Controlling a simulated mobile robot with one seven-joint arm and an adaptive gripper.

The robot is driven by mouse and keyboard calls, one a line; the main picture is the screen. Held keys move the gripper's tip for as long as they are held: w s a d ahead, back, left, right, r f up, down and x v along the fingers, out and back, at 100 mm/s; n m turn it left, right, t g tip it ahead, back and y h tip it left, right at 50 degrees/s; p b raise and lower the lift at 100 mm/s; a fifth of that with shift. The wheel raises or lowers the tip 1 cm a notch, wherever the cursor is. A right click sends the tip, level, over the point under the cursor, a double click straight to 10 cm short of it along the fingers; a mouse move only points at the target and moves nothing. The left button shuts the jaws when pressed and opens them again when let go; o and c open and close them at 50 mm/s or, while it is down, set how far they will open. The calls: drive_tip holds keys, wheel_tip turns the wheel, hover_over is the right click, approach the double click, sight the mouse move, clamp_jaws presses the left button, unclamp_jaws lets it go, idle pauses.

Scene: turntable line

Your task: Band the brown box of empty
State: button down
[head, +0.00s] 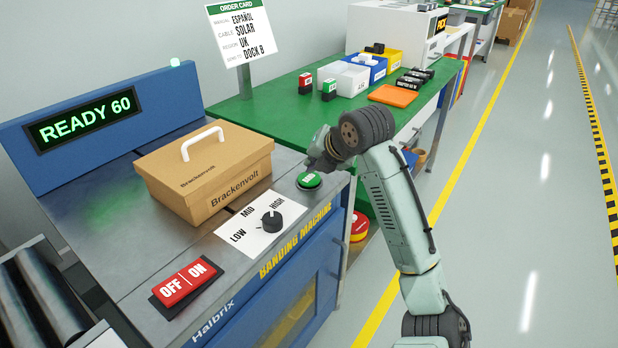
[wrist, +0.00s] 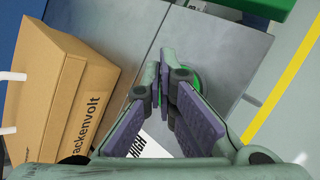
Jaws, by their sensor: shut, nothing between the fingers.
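The brown box (head: 205,165), marked Brackenvolt, stands lidded with a white handle on the banding machine (head: 130,245). It also shows at left in the wrist view (wrist: 60,95). The machine's display (head: 85,118) reads READY 60. A black knob (head: 272,221) sits on a LOW, MID, HIGH plate; its exact setting is hard to read. A red OFF/ON switch (head: 187,282) is at the front left. My gripper (head: 314,165) is shut and empty, just over the green button (head: 309,181). In the wrist view the fingertips (wrist: 167,72) partly hide the button (wrist: 193,84); contact cannot be told.
A green table (head: 290,117) behind holds white, blue and yellow bins, an orange tray (head: 393,96) and small boxes. An order card (head: 241,32) stands above it. Rollers (head: 45,295) are at the lower left. The floor at right is clear.

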sight(313, 177)
drive_tip(key=shift+f, duration=0.1)
drive_tip(key=shift+f+b, duration=0.35)
drive_tip(key=shift+b, duration=0.05)
drive_tip(key=shift+f+b, duration=0.45)
drive_tip(key=shift+f, duration=0.1)
idle(0.6)
drive_tip(key=shift+r, duration=0.1)
drive_tip(key=shift+r+p, duration=0.6)
drive_tip(key=shift+r, duration=0.3)
drive_tip(key=shift+r+p, duration=1.8)
drive_tip(key=shift+r, duration=0.75)
drive_tip(key=shift+f, duration=0.15)
